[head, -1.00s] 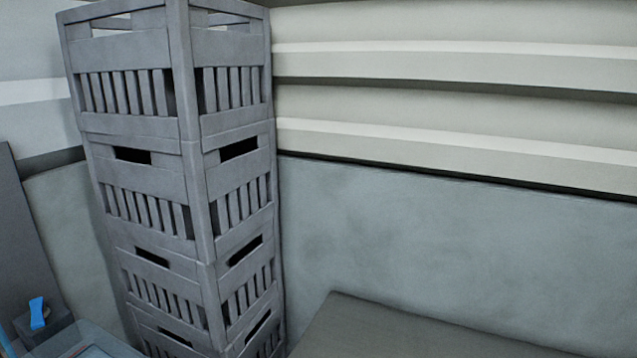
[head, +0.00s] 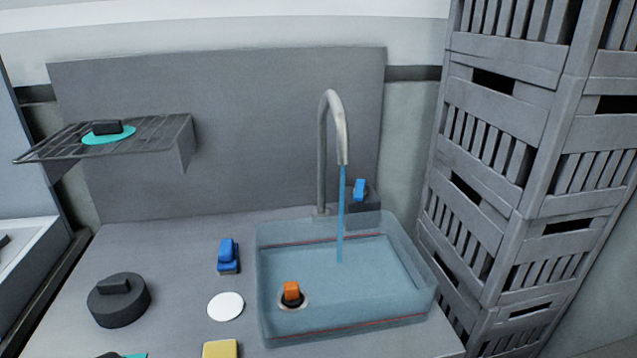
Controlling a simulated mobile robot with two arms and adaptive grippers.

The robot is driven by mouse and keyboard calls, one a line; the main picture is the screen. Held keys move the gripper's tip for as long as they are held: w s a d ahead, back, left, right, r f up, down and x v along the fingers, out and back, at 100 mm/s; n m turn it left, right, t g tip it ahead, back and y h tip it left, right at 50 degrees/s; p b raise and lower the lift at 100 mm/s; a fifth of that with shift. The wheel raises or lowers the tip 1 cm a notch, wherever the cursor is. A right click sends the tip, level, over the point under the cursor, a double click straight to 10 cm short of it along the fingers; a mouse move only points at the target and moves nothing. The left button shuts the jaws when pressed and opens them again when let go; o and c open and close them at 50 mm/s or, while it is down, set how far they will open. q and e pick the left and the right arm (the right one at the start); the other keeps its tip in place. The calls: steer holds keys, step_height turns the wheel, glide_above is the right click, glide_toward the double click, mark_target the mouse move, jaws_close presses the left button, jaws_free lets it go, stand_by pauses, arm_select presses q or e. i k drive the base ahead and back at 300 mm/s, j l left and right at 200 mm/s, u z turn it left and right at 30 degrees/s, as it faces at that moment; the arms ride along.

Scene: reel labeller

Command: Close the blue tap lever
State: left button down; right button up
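The blue tap lever (head: 359,189) sits on a dark grey block (head: 364,201) at the back right corner of the basin, right of the tap. The curved grey tap (head: 333,130) stands behind the basin. A blue stream of water (head: 341,210) runs from its spout into the clear basin (head: 425,292). The basin holds bluish water, and an orange plug (head: 291,291) sits at its bottom. Neither of my grippers shows in the head view.
A blue-topped block (head: 228,255), a white disc (head: 225,306), a yellow block (head: 220,349) and a dark round lidded pot (head: 119,300) are on the counter. Stacked grey crates (head: 505,155) stand right of the counter.

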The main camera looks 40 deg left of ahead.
mark_target(360, 191)
steer(key=u, duration=1)
